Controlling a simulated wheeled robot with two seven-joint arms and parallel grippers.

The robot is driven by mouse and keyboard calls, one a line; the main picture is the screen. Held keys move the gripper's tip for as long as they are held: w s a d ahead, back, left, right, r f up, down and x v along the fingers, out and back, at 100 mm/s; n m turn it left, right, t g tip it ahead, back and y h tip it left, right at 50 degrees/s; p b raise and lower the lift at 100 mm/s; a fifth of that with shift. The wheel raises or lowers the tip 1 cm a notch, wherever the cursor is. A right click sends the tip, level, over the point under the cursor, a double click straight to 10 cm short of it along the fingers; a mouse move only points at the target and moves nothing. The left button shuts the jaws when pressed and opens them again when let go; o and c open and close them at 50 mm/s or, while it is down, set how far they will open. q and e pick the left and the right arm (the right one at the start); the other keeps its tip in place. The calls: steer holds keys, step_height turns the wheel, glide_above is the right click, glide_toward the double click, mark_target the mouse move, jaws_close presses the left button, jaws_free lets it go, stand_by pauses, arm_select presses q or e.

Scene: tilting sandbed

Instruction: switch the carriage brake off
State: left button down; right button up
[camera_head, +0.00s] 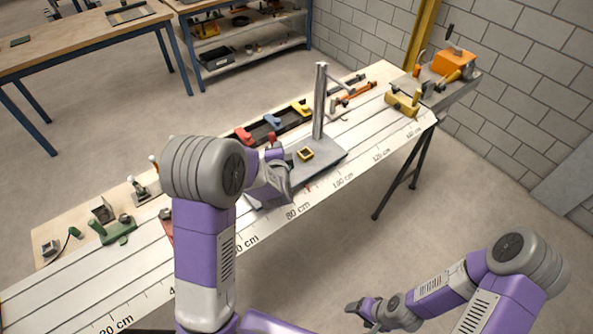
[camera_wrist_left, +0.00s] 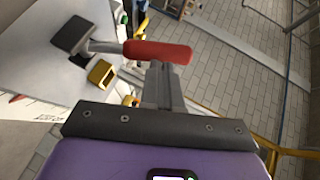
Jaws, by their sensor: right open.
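The grey carriage (camera_head: 325,173) with its upright post (camera_head: 319,100) sits on the white scaled bed in the head view. In the left wrist view a lever with a red handle (camera_wrist_left: 158,52) reaches from a dark block (camera_wrist_left: 73,36) on the grey plate. I cannot tell if it is the brake. My left gripper (camera_head: 280,188) is at the carriage's left end; its fingers (camera_wrist_left: 162,72) look closed together just below the red handle, and contact is unclear. The left arm hides part of the carriage. My right gripper (camera_head: 360,308) is open and empty over the floor.
A yellow square piece (camera_head: 305,154) is on the carriage. Red, blue and yellow clamps (camera_head: 272,121) lie in a rack behind it. Green clamp parts (camera_head: 115,230) are at the bed's left. A yellow block (camera_head: 402,104) stands further right.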

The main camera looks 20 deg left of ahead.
arm_select(q)
steer(key=shift+a+r, duration=0.15)
stand_by(0.3)
steer(key=w+d+r+p+v, duration=0.1)
steer(key=d+p+v, duration=0.1)
steer(key=v, duration=1)
steer(key=shift+s+d+r+p, duration=0.2)
steer(key=shift+d+p, duration=0.15)
steer(key=shift+p, duration=0.5)
